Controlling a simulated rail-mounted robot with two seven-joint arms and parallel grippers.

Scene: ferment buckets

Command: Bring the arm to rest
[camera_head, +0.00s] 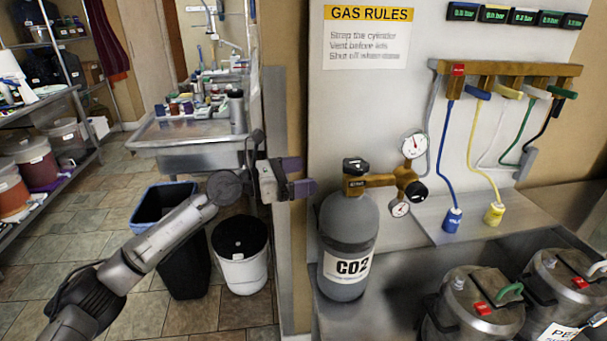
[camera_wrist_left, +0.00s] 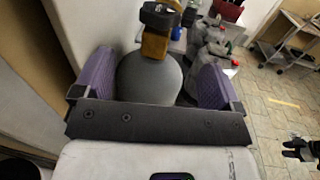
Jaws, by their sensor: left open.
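My left arm comes in from the lower left of the head view. Its gripper (camera_head: 306,178) is held in the air just left of the grey CO2 cylinder (camera_head: 348,230) and points right. The purple fingers are spread wide with nothing held between them. In the left wrist view the fingers (camera_wrist_left: 153,82) stand apart, and the cylinder (camera_wrist_left: 150,77) shows beyond them, apart from the fingers as far as I can tell.
Lidded metal kegs (camera_head: 474,303) stand at the lower right, below the gas manifold (camera_head: 505,69). A regulator with gauges (camera_head: 413,146) sits on the cylinder. A dark bin (camera_head: 187,265) and a white bucket (camera_head: 243,270) stand on the floor below my arm.

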